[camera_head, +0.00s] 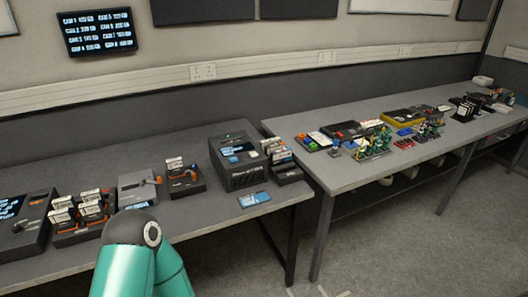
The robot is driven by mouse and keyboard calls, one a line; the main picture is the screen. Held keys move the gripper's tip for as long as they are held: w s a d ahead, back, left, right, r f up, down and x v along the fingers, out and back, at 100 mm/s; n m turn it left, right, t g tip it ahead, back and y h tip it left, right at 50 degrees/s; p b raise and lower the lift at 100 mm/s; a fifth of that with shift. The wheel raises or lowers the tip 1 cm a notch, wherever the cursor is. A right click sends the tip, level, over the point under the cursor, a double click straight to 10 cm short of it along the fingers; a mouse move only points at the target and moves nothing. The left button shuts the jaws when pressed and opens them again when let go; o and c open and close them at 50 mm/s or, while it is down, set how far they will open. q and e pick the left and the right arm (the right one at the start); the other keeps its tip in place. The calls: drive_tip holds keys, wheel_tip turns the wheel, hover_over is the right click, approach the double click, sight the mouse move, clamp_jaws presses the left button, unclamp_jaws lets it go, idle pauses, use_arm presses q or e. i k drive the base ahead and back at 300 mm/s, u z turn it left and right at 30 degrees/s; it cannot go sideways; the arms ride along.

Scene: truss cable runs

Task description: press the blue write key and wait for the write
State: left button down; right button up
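A dark box-shaped device (238,165) stands near the right end of the left bench. A small green light (228,136) shows at its top back. Its top has a small lit blue screen (237,149), a small blue key (233,159) and a pale key (252,155). The details are too small to read. One of my teal arms reaches in at the bottom left, well in front of the device and apart from it. Neither of my grippers is in view.
A rack of cards (284,166) stands right of the device, and a blue-and-white card (255,199) lies before it. Left are a small dark unit (184,184), a grey box (138,187) and card racks (83,218). A wall screen (97,31) lists text. A second bench (345,177) holds several parts.

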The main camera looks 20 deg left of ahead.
sight(233, 160)
drive_tip(key=z, duration=0.2)
drive_tip(key=i, duration=1.2)
drive_tip(key=u, duration=0.5)
